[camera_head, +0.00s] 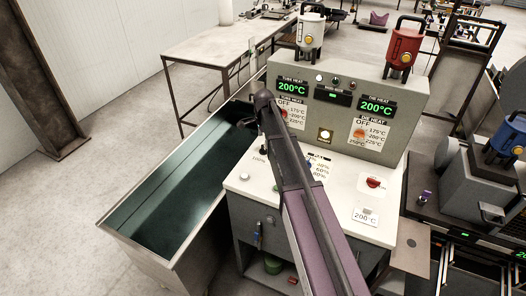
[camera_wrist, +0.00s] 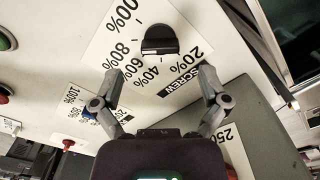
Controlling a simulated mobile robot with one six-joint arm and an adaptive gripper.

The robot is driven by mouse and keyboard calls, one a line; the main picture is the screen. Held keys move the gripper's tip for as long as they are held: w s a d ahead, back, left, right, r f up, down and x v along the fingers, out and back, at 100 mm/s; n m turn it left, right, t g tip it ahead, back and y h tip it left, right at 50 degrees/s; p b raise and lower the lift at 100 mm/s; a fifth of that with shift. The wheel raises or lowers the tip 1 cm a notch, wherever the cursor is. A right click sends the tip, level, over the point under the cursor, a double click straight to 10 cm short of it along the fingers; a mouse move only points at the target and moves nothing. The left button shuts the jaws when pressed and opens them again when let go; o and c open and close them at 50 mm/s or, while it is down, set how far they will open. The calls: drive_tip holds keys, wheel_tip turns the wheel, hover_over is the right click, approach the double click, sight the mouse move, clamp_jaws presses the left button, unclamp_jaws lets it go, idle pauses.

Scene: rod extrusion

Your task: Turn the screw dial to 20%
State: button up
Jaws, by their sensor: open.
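The screw dial (camera_wrist: 160,40) is a black knob in the wrist view. It sits on a white label (camera_wrist: 120,50) marked SCREW, with 20% at the right and 40%, 60%, 80% and 100% running round to the left. I cannot tell for sure which mark the dial points at. My gripper (camera_wrist: 157,72) is open and empty, its fingertips spread to either side just below the dial in the picture and apart from it.
A blue dial (camera_wrist: 90,114) with its own percent label is left of my gripper. A red knob (camera_wrist: 3,95) is at the left edge. In the head view, a red switch (camera_head: 374,182) is on the white console top (camera_head: 345,190), and a trough (camera_head: 175,190) stands left.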

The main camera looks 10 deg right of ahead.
sight(264, 150)
drive_tip(key=shift+f+b, duration=1.7)
drive_tip(key=shift+f, duration=0.3)
drive_tip(key=c, duration=1.2)
